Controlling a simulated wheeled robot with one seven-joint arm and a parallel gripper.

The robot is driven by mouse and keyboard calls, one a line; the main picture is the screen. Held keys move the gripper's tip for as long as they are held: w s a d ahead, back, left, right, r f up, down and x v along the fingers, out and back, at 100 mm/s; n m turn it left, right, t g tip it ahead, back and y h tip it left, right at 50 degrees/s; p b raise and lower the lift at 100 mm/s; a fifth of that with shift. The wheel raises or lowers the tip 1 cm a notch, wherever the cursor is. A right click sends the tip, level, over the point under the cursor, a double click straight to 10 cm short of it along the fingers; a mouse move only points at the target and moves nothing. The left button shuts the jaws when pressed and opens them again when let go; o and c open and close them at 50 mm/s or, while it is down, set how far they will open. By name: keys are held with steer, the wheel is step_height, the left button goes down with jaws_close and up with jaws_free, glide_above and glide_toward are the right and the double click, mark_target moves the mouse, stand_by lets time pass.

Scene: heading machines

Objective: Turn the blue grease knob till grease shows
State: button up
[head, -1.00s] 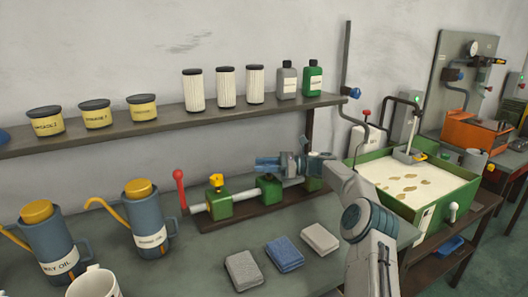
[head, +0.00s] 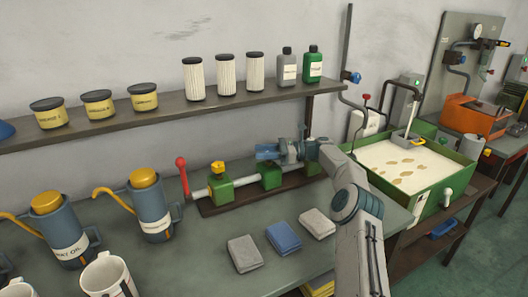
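A bench fixture has several green blocks on a pale rod (head: 194,193) and a dark base. Its left block (head: 220,188) carries a yellow knob (head: 217,168), with a red-topped lever (head: 182,175) at its left end. My gripper (head: 262,152) points left with bluish fingers, just over the middle green block (head: 270,175). Whether it touches anything is unclear, and so is its opening. I cannot make out a separate blue knob on the fixture; one could be hidden by my gripper. A blue knob (head: 356,77) sits on the wall pipe, away from my gripper. I see no grease.
Oil cans (head: 65,232) and a mug (head: 107,277) stand at left. Three folded cloths (head: 283,236) lie in front. The shelf (head: 165,112) above holds tubs, filters and bottles. A green tray of pale liquid (head: 440,185) stands at right.

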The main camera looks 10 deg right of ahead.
steer(key=o, duration=0.3)
steer(key=shift+a, duration=0.15)
steer(key=shift+r, duration=0.2)
steer(key=r, duration=0.4)
steer(key=shift+s+d, duration=0.1)
steer(key=shift+d, duration=0.1)
steer(key=s+d+r, duration=0.2)
steer(key=d, duration=0.1)
steer(key=s+d+r, duration=0.1)
steer(key=d+r, duration=0.1)
steer(key=d, duration=0.1)
steer(key=s+d+r, duration=0.2)
steer(key=d, duration=0.2)
steer(key=shift+s+r+b, duration=0.3)
steer(key=shift+s+b, duration=0.05)
steer(key=shift+b, duration=0.05)
steer(key=shift+a, duration=0.1)
